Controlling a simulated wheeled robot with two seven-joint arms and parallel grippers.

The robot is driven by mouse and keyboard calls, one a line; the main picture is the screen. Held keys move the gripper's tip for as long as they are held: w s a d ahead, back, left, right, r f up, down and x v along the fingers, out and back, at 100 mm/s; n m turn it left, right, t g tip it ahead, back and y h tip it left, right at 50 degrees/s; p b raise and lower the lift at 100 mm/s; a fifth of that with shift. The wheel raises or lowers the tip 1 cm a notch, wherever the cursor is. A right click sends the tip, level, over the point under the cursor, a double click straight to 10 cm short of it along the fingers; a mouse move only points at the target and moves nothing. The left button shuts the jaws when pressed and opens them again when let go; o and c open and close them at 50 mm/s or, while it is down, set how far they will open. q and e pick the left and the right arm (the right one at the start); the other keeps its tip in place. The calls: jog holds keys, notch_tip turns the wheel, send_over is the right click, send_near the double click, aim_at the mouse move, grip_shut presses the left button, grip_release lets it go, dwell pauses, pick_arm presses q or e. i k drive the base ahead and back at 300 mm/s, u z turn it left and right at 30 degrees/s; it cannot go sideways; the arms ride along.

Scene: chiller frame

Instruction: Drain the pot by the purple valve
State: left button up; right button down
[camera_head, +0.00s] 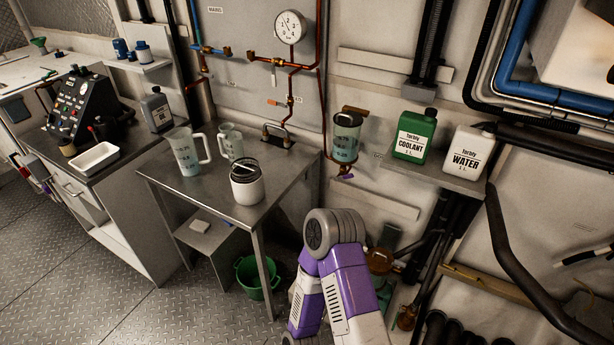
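The pot (346,142) is a clear graduated cylinder with a dark top, mounted on the wall right of the metal table. Pale bluish liquid seems to show inside it. The small purple valve (347,177) sits at the pot's underside; its exact handle position is too small to tell. A purple and white arm of mine rises from the bottom centre, its dark grey joint below the pot and apart from the valve. Neither of my grippers shows in this view.
The metal table (215,205) bears a large jug (186,155), a smaller jug (230,142) and a white canister (247,188). A green bucket (255,277) stands below. The right shelf (455,176) holds a green coolant bottle (414,137) and a white water bottle (467,153).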

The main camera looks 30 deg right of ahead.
aim_at(350, 175)
jog(key=z, duration=0.3)
jog(key=i, duration=1.05)
jog(key=z, duration=0.75)
